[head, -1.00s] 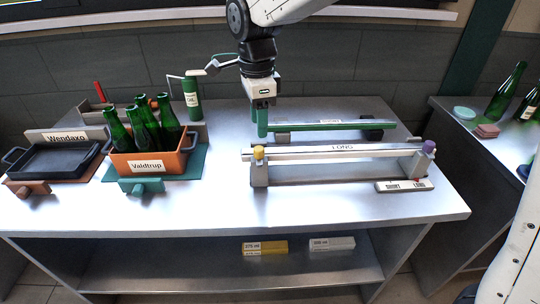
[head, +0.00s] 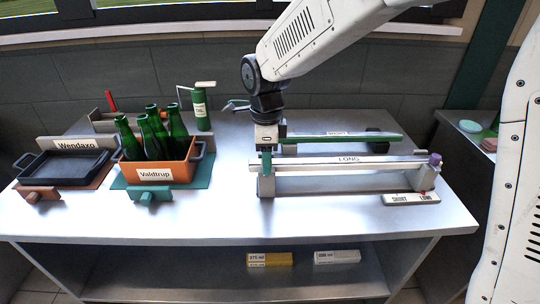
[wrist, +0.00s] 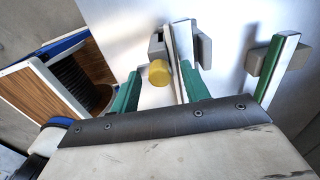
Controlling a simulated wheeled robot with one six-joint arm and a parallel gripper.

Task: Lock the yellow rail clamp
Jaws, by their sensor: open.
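The yellow rail clamp (wrist: 159,73) shows in the wrist view as a round yellow knob at the end of the LONG rail (head: 348,162). In the head view my gripper hides it. My gripper (head: 266,165) is at the left end of that rail, over the grey end block (head: 267,186). In the wrist view my gripper (wrist: 163,88) has its two green fingers apart, one on each side of the yellow knob. The knob lies between them with gaps visible, and nothing is gripped. The purple clamp (head: 435,159) is at the rail's right end.
A green SHORT rail (head: 340,138) lies behind the LONG one. A switch plate (head: 411,199) marked SHORT and LONG is at the front right. To the left stand an orange Valdtrup crate (head: 160,165) with green bottles and a dark Wendaxo tray (head: 65,166). The front table is clear.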

